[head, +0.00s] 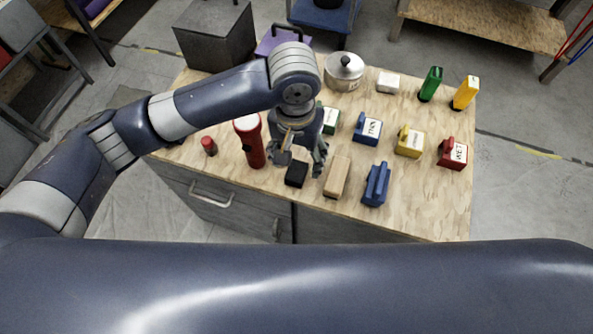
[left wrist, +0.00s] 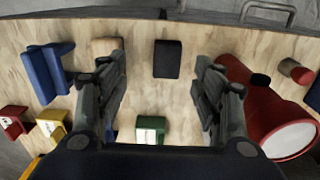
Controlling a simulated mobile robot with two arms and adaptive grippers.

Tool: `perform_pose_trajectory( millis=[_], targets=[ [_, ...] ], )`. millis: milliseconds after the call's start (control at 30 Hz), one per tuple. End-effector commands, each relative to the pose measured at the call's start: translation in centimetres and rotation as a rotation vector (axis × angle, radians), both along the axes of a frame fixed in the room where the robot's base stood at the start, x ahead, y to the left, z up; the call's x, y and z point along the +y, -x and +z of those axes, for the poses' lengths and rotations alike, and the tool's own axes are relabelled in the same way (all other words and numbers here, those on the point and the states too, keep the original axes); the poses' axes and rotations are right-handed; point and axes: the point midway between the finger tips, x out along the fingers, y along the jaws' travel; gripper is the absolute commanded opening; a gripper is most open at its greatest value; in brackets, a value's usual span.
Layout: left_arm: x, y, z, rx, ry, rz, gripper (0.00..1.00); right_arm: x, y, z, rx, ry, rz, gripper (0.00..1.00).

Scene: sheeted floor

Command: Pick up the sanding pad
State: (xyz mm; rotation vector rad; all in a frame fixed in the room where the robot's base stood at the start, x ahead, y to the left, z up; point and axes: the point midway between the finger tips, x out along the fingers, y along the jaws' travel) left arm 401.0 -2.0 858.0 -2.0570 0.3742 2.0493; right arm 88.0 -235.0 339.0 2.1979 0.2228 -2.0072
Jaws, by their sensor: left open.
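A small black block (head: 296,174), which may be the sanding pad, lies on the plywood tabletop (head: 420,205) near its front edge. In the left wrist view the black block (left wrist: 167,59) lies between the lines of the two fingers, toward the top of the picture. A tan block (head: 337,177) lies just right of it in the head view. My left gripper (head: 300,163) points down over the table by the black block. Its fingers are spread, and it is empty in the left wrist view (left wrist: 160,80). My right gripper is not in view.
A red flashlight (head: 251,143) stands left of the gripper, with a small red cylinder (head: 209,146) beyond it. Blue, yellow and red labelled items stand right, including a blue one (head: 376,186) by the tan block. A pot (head: 343,73) is at the back. The front right corner is clear.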

Motion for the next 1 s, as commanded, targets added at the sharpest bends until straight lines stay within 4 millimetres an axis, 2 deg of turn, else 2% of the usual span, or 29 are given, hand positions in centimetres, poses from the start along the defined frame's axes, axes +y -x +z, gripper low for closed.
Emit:
perform_pose_trajectory(
  millis=[133, 400, 567, 833, 1000],
  targets=[
    [0.7, -0.4, -0.6, 0.003, -0.033, 0.021, 0.61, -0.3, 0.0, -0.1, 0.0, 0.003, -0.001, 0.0],
    [0.7, -0.4, -4.6, 0.002, -0.032, 0.02, 0.61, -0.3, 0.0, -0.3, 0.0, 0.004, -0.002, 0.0],
    [0.7, -0.4, -5.7, 0.002, -0.031, 0.02, 0.61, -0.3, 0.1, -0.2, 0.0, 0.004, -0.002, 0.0],
    [1.0, -0.4, -9.5, 0.002, -0.032, 0.019, 0.61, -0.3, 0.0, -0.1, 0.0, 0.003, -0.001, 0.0],
    [0.9, -0.5, -10.6, -0.001, -0.029, 0.018, 0.61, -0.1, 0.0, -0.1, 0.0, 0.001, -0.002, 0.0]
  ],
)
